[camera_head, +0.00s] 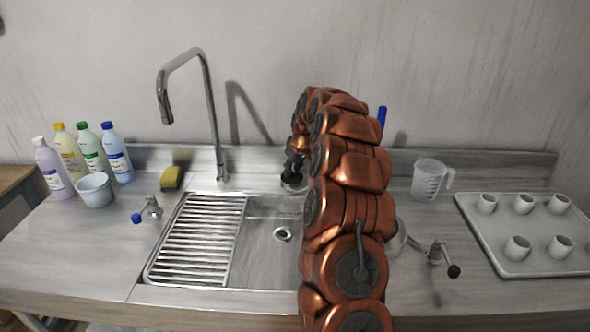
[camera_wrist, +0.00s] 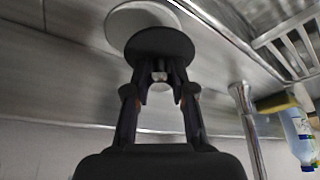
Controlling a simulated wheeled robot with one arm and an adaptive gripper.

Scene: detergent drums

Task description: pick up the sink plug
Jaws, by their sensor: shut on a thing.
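The sink plug is a flat black disc (camera_wrist: 160,42) with a small pale knob. In the wrist view my gripper (camera_wrist: 160,84) is shut on the knob, with one dark finger on each side. In the head view my gripper (camera_head: 293,164) points down behind the sink, left of my arm, and the plug (camera_head: 292,180) shows dark beneath it. A pale round disc (camera_wrist: 122,22) lies behind the plug in the wrist view. I cannot tell whether the plug touches it.
The sink (camera_head: 262,262) has a drain (camera_head: 283,234) and a draining rack (camera_head: 200,240). A tall faucet (camera_head: 211,115) and a yellow sponge (camera_head: 171,178) stand left of the gripper. Bottles and a bowl (camera_head: 95,190) are far left. A jug (camera_head: 428,180) and a cup tray (camera_head: 490,252) are right.

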